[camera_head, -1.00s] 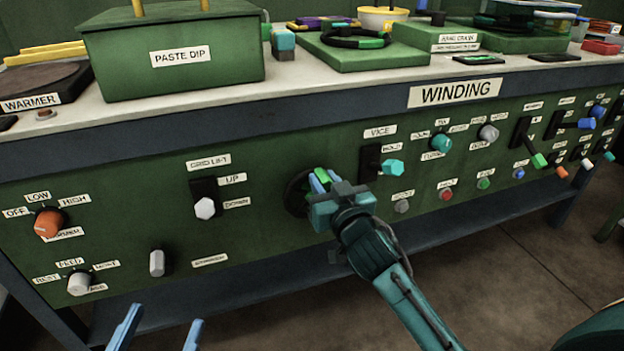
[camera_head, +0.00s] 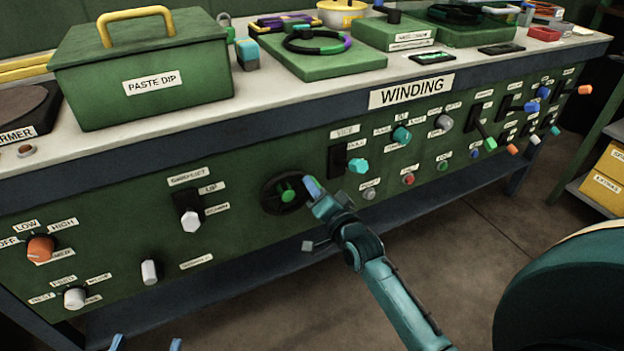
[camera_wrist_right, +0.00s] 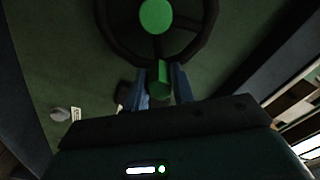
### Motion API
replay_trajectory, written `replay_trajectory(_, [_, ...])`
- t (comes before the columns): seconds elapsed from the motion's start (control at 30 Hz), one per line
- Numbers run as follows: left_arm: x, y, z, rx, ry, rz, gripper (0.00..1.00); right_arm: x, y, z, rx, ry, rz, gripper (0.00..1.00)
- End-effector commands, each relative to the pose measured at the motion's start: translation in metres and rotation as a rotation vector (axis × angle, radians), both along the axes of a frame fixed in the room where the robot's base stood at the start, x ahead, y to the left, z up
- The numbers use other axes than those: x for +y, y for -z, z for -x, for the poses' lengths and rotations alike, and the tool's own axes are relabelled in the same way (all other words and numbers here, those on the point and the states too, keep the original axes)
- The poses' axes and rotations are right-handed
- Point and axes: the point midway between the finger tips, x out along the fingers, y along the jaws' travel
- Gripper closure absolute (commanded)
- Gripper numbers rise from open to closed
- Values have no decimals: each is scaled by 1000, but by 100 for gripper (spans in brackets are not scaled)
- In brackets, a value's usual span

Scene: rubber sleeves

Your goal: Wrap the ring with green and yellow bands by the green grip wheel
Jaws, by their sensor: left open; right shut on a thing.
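The green grip wheel (camera_head: 268,205) is dark with a green hub, on the panel front. In the right wrist view, its green grip (camera_wrist_right: 159,82) sits between the blue fingers of my right gripper (camera_wrist_right: 160,86), which is shut on it. In the head view, my right gripper (camera_head: 311,188) is at the wheel's right rim. A dark ring (camera_head: 300,49) with purple and green parts lies on a green block on the bench top; I cannot make out yellow on it. My left gripper (camera_head: 146,344) shows only two blue fingertips, apart, at the bottom edge.
A green paste dip box (camera_head: 150,84) stands on the bench at left. The panel carries several knobs and levers, including a teal vice lever (camera_head: 357,165) just right of the wheel. Shelves with yellow boxes (camera_head: 606,185) stand at far right.

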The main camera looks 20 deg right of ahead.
Motion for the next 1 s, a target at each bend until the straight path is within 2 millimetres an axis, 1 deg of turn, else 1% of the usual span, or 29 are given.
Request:
replay_trajectory(0.2, [1, -1, 1, 40, -5, -3, 37, -4, 7, 0, 8, 1, -129, 100])
replay_trajectory(0.4, [2, 0, 1, 56, -7, -3, 37, -5, 11, 0, 8, 1, -198, 100])
replay_trajectory(0.97, [2, 1, 2, 65, -6, -5, 37, -6, 13, -1, 10, 0, -227, 100])
replay_trajectory(1.0, [2, 1, 2, 65, -6, -5, 37, -6, 13, -1, 10, 0, -227, 73])
